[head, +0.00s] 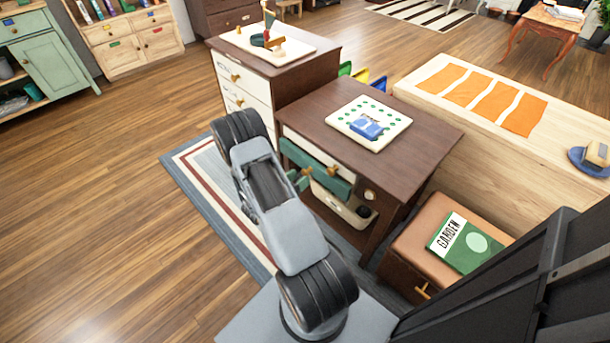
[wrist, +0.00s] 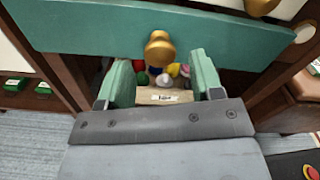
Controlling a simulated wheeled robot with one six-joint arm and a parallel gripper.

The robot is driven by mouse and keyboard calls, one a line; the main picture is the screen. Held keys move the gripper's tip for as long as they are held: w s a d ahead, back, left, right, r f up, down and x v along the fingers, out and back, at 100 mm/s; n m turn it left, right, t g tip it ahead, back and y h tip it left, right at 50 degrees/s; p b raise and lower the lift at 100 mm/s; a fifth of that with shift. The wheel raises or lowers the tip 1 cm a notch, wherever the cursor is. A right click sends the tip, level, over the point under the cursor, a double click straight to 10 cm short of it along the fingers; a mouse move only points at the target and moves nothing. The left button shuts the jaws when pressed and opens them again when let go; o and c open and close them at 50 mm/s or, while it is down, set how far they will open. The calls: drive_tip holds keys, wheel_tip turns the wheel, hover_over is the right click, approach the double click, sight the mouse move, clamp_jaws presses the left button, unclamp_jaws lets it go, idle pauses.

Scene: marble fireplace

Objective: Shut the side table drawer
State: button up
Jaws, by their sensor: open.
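The brown side table (head: 425,134) stands right of centre in the head view. Its green drawer front (head: 318,168) appears to stand out a little from the table; the drawer's inside is hidden. The green front (wrist: 95,30) spans the top of the wrist view, with a round brass knob (wrist: 158,48) in its middle. My gripper (head: 300,180) is in front of the drawer, partly hidden by my arm in the head view. In the wrist view my gripper (wrist: 160,66) is open, its two green fingers on either side of the knob and below it. I cannot tell whether they touch the front.
Below the green front, an open pale bin (wrist: 165,97) holds several small coloured balls. A board with a blue picture (head: 368,124) lies on the tabletop. A brown stool with a green book (head: 465,243) stands to the right. A white-fronted cabinet (head: 242,80) stands behind left. Open floor lies left.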

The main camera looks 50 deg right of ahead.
sight(303, 174)
drive_tip(key=shift+s+d, duration=0.15)
drive_tip(key=shift+d, duration=1.65)
drive_tip(key=shift+c, duration=0.4)
clamp_jaws()
